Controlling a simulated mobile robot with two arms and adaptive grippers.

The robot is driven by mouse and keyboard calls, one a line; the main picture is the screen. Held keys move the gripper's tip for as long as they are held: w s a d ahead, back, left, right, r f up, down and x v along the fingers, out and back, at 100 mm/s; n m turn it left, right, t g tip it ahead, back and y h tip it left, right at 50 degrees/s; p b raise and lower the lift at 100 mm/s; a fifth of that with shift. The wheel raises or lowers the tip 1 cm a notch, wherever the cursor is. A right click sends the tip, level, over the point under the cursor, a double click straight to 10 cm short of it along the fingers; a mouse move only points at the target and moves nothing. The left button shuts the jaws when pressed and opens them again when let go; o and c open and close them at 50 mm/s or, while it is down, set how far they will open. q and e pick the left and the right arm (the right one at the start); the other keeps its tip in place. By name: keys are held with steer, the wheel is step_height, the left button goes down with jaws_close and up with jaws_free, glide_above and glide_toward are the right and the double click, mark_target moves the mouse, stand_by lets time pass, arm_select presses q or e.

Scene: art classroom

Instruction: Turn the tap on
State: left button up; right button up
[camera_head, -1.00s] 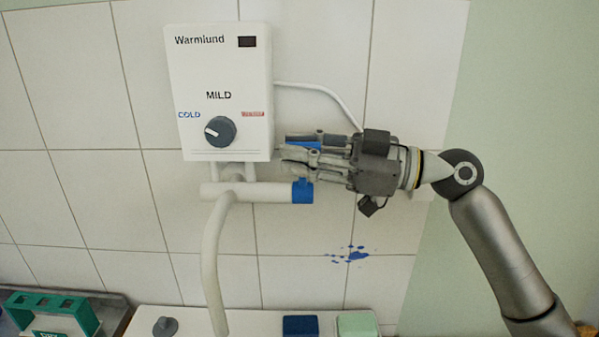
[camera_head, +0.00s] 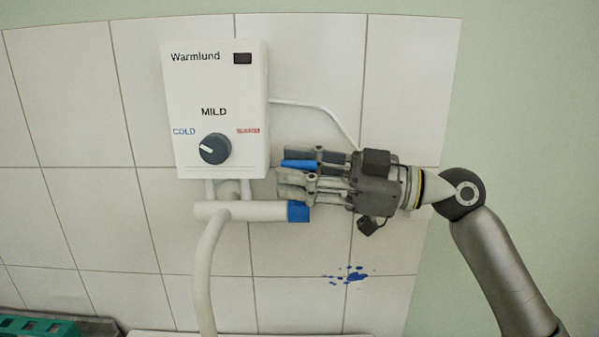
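The tap is a white pipe (camera_head: 255,211) with a blue collar (camera_head: 298,212) at its right end and a curved white spout (camera_head: 205,262) running down. A blue lever-like piece (camera_head: 299,164) shows above the collar, among the fingers of my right gripper (camera_head: 285,174). The gripper comes in from the right, with its fingers pointing left. Its fingers partly hide the link between the blue piece and the collar. I cannot tell whether they grip the blue piece. My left gripper is not in view.
A white water heater (camera_head: 215,75) with a dark dial (camera_head: 215,149) hangs on the tiled wall above the pipe. A white cable (camera_head: 318,108) runs from it behind my gripper. Blue paint spots (camera_head: 350,275) mark the tiles. A green crate (camera_head: 38,329) shows at bottom left.

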steer(key=v, duration=1.2)
steer(key=shift+d+r, duration=0.1)
